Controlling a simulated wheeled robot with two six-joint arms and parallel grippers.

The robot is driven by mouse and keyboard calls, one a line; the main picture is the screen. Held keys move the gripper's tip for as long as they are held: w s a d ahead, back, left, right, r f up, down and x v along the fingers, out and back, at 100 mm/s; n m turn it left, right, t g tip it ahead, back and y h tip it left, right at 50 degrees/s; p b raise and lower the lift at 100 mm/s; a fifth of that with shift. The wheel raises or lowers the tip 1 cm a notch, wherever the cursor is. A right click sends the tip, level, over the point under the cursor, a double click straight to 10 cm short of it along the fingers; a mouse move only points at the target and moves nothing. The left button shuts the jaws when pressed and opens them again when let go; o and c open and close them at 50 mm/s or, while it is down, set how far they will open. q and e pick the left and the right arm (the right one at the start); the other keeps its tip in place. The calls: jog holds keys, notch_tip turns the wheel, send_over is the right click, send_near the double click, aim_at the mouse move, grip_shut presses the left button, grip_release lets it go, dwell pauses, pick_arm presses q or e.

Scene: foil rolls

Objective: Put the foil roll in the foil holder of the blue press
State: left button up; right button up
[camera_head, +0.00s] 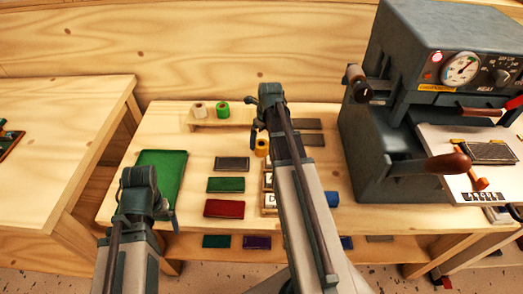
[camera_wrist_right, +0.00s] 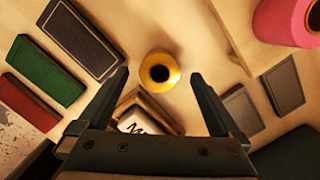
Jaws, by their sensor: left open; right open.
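A yellow foil roll (camera_head: 261,145) stands on the table, partly hidden by my right arm in the head view. In the right wrist view the yellow roll (camera_wrist_right: 160,72) shows its dark hollow core and lies between the lines of the spread fingers, a little beyond their tips. My right gripper (camera_wrist_right: 160,85) is open and empty; it also shows in the head view (camera_head: 262,120). My left gripper (camera_head: 152,195) is open over the table's left part, near the green mat. The blue-grey press (camera_head: 385,150) stands at the right. A dark cylindrical part (camera_head: 357,82) juts from its left side.
A pale roll (camera_head: 199,110) and a green roll (camera_head: 222,108) stand on a small wooden rack at the back. A pink roll (camera_wrist_right: 288,20) shows in the wrist view. Flat coloured blocks and a green mat (camera_head: 165,172) lie on the table. A wooden letter box (camera_wrist_right: 150,112) is beside the yellow roll.

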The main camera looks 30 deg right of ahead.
aim_at(262, 144)
jog(key=f+b, duration=0.4)
jog(key=shift+w+f, duration=0.2)
jog(key=shift+f, duration=0.1)
jog(key=shift+r, duration=0.1)
jog(key=c, duration=1.5)
